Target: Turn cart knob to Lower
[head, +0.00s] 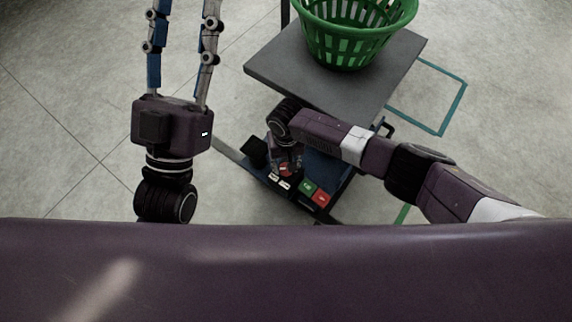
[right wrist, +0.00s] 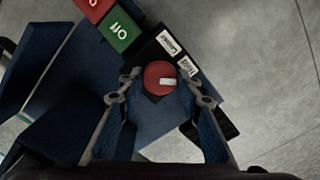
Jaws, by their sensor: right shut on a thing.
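The cart (head: 270,72) has a dark grey top and a low control panel with a blue body. The round red knob (right wrist: 158,72) on that panel has a white pointer mark that points right in the right wrist view. My right gripper (right wrist: 162,85) is shut on the knob, one finger on each side. In the head view, my right arm partly hides the knob. My left gripper (head: 183,40) is away from the cart at the left, fingers apart and empty, tips near the top edge.
A green button (right wrist: 119,29) and a red button (right wrist: 94,6) are on the same panel. A green basket (head: 345,50) stands on the cart top. Teal lines (head: 452,108) mark the concrete floor, which is clear around the cart.

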